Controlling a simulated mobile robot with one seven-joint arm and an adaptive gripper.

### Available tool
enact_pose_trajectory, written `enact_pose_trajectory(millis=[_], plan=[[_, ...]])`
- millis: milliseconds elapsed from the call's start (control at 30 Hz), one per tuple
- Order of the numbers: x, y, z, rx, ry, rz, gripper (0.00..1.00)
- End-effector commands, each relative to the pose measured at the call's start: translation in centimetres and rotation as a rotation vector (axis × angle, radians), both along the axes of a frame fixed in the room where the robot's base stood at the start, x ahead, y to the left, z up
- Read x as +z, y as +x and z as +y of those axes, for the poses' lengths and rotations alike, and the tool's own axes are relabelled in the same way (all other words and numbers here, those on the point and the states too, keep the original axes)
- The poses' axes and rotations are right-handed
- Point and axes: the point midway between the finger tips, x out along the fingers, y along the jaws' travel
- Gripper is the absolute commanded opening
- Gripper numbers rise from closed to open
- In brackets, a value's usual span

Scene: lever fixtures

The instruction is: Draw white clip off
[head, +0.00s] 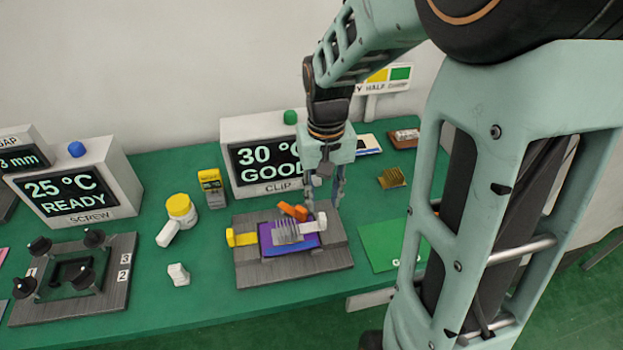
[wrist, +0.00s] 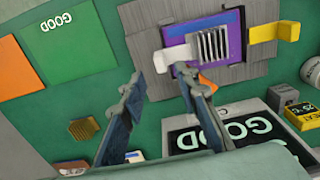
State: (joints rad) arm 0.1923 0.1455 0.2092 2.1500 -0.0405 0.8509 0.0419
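The white clip (head: 321,221) sits at the right end of the finned heat sink (head: 287,232), on a purple board (head: 268,247) on the grey fixture (head: 335,258). In the wrist view the white clip (wrist: 173,58) shows beside the silver fins (wrist: 213,46). A yellow clip (head: 243,237) is at the opposite end. An orange lever (head: 293,211) lies behind the fins. My gripper (head: 322,203) points down just behind the white clip. In the wrist view my gripper (wrist: 158,76) has its fingers apart with nothing between them, one fingertip close to the white clip and the orange lever.
A display (head: 262,160) reading 30 °C GOOD, CLIP stands behind the fixture. A green GOOD mat (head: 383,246) lies to the right, with a small gold heat sink (head: 392,178) behind it. A yellow-capped bottle (head: 181,210) and the screw fixture (head: 118,283) are to the left.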

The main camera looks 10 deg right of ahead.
Motion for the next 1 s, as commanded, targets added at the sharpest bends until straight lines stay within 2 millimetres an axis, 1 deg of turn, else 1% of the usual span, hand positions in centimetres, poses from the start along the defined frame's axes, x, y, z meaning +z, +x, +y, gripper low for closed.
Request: enact_pose_trajectory(millis=[33,100,200,300,433,700,967,1000], plan=[[-1.2,-0.1,0.0,0.0,0.001,0.006,0.29],[-2.4,-0.1,0.0,0.001,0.001,0.004,0.29],[-3.9,-0.1,0.0,0.001,0.0,0.003,0.29],[-4.9,0.0,0.0,0.0,0.0,0.002,0.29],[-5.5,0.0,0.0,0.0,0.001,-0.001,0.29],[-5.5,0.0,0.0,0.001,0.0,-0.001,0.29],[-5.5,0.0,0.0,0.0,0.0,-0.001,0.0],[-5.5,0.0,0.0,0.0,0.0,-0.001,0.0]])
